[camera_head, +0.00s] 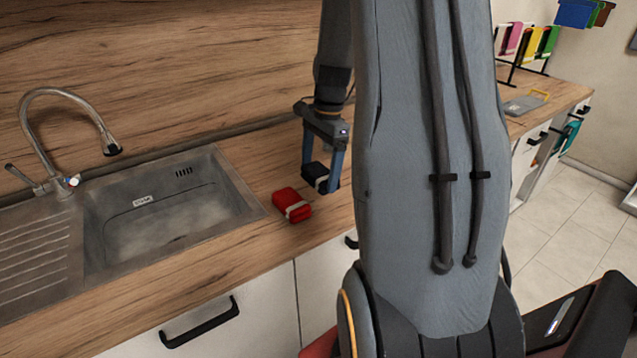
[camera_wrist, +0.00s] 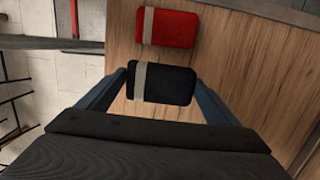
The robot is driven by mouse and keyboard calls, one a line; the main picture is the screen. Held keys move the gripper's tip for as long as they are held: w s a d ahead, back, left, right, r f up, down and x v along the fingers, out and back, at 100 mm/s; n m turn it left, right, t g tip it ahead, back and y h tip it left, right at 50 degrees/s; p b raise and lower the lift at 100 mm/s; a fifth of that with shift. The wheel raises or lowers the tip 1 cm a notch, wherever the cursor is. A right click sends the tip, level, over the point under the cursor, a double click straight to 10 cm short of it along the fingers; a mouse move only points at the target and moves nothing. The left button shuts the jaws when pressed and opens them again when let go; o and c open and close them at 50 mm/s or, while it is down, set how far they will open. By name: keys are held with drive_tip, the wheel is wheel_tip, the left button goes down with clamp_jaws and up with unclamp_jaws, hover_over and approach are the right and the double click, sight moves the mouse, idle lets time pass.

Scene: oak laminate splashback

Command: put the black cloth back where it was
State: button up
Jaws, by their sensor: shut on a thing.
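The black cloth (camera_wrist: 167,83) is a small folded bundle with a pale band. My gripper (camera_wrist: 160,84) is shut on it, one finger on each side, in the wrist view. In the head view the black cloth (camera_head: 318,177) sits between the fingertips of my gripper (camera_head: 322,184), at the worktop just right of a red folded cloth (camera_head: 291,205). The red cloth also has a pale band and lies apart from the black one. Whether the black cloth touches the wood cannot be told. My arm hides the worktop to the right of the gripper.
A steel sink (camera_head: 165,215) with a tap (camera_head: 60,110) is set in the worktop at the left. At the far right stand a rack with coloured cloths (camera_head: 528,42) and a grey item with a yellow handle (camera_head: 526,102). Bare wood lies behind the red cloth.

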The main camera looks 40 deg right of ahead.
sight(325, 170)
drive_tip(key=shift+f+p, duration=0.55)
drive_tip(key=shift+f, duration=1.8)
drive_tip(key=shift+f, duration=0.2)
drive_tip(key=o, duration=1)
drive_tip(key=shift+r, duration=0.1)
